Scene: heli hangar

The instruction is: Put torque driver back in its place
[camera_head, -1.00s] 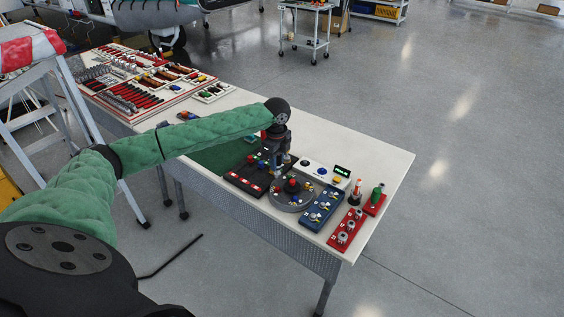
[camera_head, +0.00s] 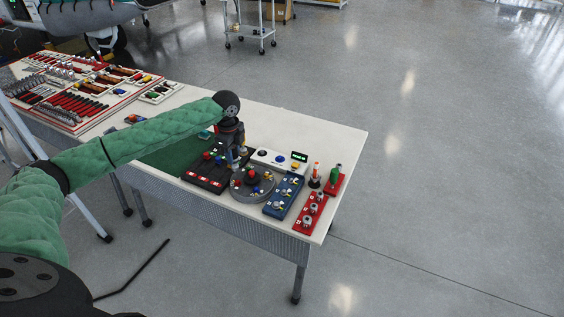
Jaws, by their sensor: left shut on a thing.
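My left arm comes in from the left, and its gripper (camera_head: 236,159) points down over the workbench (camera_head: 338,137), at the back edge of a dark tray. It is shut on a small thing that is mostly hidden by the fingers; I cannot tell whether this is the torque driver. An upright orange-and-white tool (camera_head: 316,170) stands in a dark base near the right end. A green upright piece (camera_head: 334,175) stands beside it on a red base. My right gripper is not in view.
Close below the gripper are the dark tray (camera_head: 203,181) with coloured knobs and a round grey turntable (camera_head: 240,194). A blue block (camera_head: 283,197), a red block (camera_head: 310,214) and a white button box (camera_head: 266,157) crowd nearby. Red-edged tool trays (camera_head: 62,117) fill the far left.

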